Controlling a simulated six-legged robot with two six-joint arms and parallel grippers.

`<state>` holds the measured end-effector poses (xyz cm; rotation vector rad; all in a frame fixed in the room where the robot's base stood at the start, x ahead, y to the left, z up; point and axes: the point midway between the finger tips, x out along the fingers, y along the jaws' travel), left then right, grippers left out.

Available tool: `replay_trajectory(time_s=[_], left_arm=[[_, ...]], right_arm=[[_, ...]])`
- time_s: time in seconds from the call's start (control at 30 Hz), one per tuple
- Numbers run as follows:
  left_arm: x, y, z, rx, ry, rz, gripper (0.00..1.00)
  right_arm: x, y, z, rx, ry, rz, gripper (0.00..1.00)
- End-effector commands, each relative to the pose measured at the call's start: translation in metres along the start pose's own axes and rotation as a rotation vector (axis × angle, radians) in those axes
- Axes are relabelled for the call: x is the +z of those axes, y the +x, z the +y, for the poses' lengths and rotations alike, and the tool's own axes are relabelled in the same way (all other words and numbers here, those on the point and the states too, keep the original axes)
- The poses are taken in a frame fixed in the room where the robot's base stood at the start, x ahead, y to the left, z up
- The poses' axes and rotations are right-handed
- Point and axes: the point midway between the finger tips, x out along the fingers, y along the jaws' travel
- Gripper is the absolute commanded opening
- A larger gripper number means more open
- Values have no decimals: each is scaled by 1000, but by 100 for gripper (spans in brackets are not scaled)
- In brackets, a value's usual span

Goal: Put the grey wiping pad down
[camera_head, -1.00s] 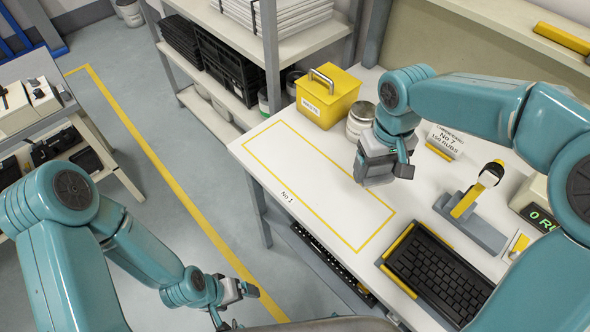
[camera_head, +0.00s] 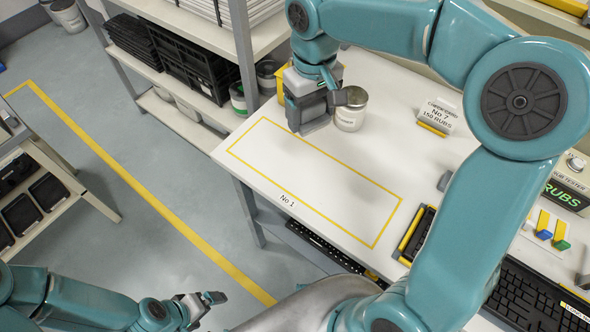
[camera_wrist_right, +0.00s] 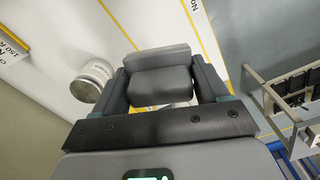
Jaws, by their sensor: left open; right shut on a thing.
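The grey wiping pad (camera_wrist_right: 160,78) is clamped between the two fingers of my right gripper (camera_wrist_right: 162,84) in the right wrist view. In the head view my right gripper (camera_head: 314,108) holds the pad (camera_head: 316,127) over the far left end of the yellow-outlined area marked No 1 (camera_head: 310,185) on the white table. I cannot tell whether the pad touches the table. My left gripper (camera_head: 214,302) is open and empty, low over the floor left of the table.
A metal tin (camera_head: 351,112) stands just right of my right gripper. The yellow box (camera_head: 281,88) is mostly hidden behind it. A sign, No 7 (camera_head: 437,117), stands further right. A keyboard (camera_head: 535,300) lies at the lower right. The outlined area is mostly clear.

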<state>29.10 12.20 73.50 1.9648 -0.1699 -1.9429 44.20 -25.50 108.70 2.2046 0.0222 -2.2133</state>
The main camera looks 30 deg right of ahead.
Motion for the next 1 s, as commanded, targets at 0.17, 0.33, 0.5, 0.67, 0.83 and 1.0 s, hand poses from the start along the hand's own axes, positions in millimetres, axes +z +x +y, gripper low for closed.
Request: replay_trajectory(time_s=[0.17,0.33,0.5,0.67,0.83,1.0], left_arm=[[0,8,-3,0,1,-1,93],[0,8,-3,0,1,-1,93],[0,7,-3,0,1,0,93],[0,7,-2,0,1,0,93],[0,7,-2,0,1,0,93],[0,6,-2,0,0,0,93]], right_arm=[[6,13,10,1,24,-3,32],[10,59,12,0,28,-7,32],[10,109,13,0,28,-7,32],[9,143,12,0,26,-3,32],[6,159,11,1,24,-1,32],[5,187,10,1,23,-4,32]])
